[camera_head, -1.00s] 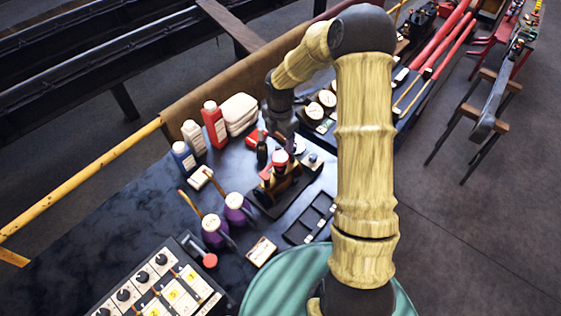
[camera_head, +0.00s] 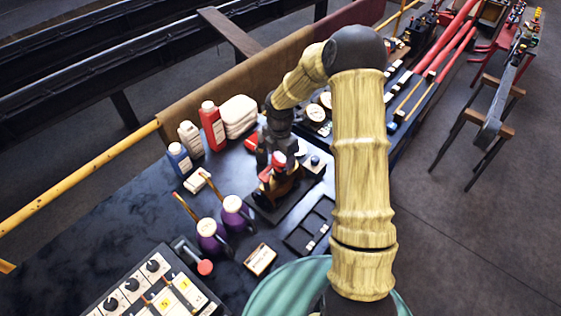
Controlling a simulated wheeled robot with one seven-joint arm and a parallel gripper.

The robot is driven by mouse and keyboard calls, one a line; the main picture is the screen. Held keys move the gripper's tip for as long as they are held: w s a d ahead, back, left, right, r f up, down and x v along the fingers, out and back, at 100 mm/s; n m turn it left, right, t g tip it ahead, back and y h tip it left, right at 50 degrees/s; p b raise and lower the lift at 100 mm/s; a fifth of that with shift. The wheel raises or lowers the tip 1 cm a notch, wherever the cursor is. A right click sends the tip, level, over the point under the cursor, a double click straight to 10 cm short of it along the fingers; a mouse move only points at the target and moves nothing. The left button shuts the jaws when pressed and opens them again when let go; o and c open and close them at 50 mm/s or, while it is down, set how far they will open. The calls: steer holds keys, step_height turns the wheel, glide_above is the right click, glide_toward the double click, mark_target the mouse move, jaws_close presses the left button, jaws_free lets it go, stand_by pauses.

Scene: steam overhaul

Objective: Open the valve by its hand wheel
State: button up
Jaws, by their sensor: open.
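The valve (camera_head: 284,187) stands upright, with a dark and brass-brown body on a black base plate (camera_head: 268,211), in the middle of the bench. Its red hand wheel (camera_head: 278,159) is on top. My gripper (camera_head: 276,155) hangs from the arm right at the hand wheel, its dark fingers open. One finger shows left of the wheel and dark gripper parts show behind and right of it. I cannot tell whether the fingers touch the wheel. My arm hides part of the bench on the right.
Red, white and blue bottles (camera_head: 212,126) and folded white cloths (camera_head: 238,115) stand behind left. Two purple cans (camera_head: 233,212) stand front left, near a control panel (camera_head: 160,290). A black compartment tray (camera_head: 310,228) and a small label card (camera_head: 260,260) lie in front.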

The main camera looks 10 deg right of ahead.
steer(key=shift+r, duration=0.1)
steer(key=c, duration=0.9)
steer(key=n+p, duration=0.3)
steer(key=shift+r+n, duration=0.15)
steer(key=shift+n, duration=0.25)
steer(key=shift+n+p, duration=0.6)
steer(key=shift+p, duration=0.15)
steer(key=shift+n, duration=0.3)
steer(key=shift+p, duration=0.3)
